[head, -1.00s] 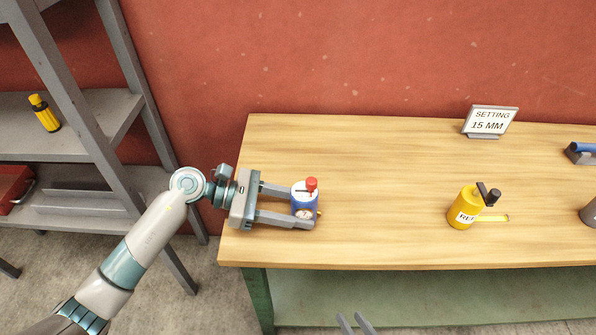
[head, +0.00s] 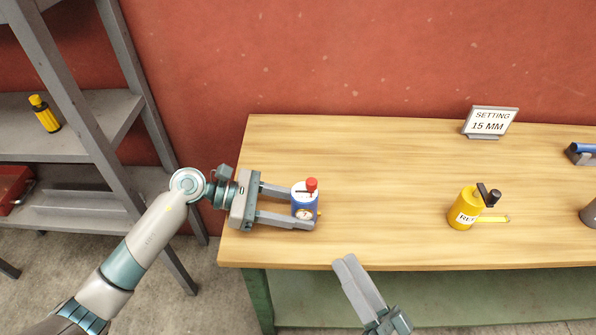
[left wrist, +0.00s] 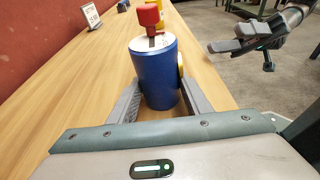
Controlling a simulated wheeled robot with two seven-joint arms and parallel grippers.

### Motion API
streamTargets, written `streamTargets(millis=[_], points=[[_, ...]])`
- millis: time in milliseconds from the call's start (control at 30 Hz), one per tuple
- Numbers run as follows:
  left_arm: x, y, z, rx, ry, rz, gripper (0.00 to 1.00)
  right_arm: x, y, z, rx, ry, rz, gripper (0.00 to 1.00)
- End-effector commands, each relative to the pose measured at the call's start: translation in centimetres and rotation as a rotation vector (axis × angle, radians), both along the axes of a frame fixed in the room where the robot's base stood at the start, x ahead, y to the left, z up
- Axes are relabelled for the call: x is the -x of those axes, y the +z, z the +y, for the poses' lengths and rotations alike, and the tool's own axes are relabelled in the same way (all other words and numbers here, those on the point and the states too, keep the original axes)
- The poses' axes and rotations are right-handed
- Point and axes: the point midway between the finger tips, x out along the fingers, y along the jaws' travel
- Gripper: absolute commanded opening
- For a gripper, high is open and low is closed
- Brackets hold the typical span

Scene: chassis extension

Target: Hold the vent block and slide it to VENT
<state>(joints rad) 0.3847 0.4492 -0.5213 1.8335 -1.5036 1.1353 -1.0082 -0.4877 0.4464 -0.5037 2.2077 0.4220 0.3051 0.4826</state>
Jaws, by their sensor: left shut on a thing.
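The vent block appears to be the blue cylinder (head: 304,203) with a white top, standing upright near the bench's left end. A red knob (head: 311,184) stands on its top beside a dark slot; lettering there is too small to read. A round dial faces the front. My left gripper (head: 303,208) is shut around the blue body, one finger on each side, as the left wrist view also shows (left wrist: 160,80). My right gripper (head: 346,262) is at the bench's front edge, right of and nearer than the block, its fingers close together; any gap is unclear.
The wooden bench (head: 390,160) is clear between the block and a yellow cylinder (head: 463,208) with a black knob. A sign (head: 490,121) reads "SETTING 15 MM" at the back. A grey shelf (head: 85,125) stands left of the bench.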

Motion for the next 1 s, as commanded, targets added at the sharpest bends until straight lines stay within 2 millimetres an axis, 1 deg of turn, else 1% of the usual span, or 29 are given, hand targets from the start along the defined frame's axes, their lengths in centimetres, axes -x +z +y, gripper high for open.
streamTargets(millis=[167, 267, 400, 500, 700, 833, 1000], points=[[0.0, 0.0, 0.0, 0.000, 0.000, 0.000, 0.32, -2.4, 1.6, 0.7, 0.134, 0.026, -0.047, 0.37], [0.0, 0.0, 0.0, 0.000, 0.000, 0.000, 0.32, -4.0, 2.9, 1.2, 0.244, 0.043, -0.088, 0.37], [0.0, 0.0, 0.0, 0.000, 0.000, 0.000, 0.32, -6.2, 4.9, 1.8, 0.430, 0.067, -0.156, 0.37], [0.0, 0.0, 0.0, 0.000, 0.000, 0.000, 0.32, -7.3, 6.1, 2.0, 0.552, 0.081, -0.202, 0.37], [0.0, 0.0, 0.0, 0.000, 0.000, 0.000, 0.32, -8.6, 7.7, 2.0, 0.730, 0.096, -0.267, 0.37], [0.0, 0.0, 0.0, 0.000, 0.000, 0.000, 0.32, -8.9, 8.1, 1.9, 0.785, 0.100, -0.286, 0.37], [0.0, 0.0, 0.0, 0.000, 0.000, 0.000, 0.32, -9.0, 8.2, 1.9, 0.801, 0.101, -0.289, 0.37]])
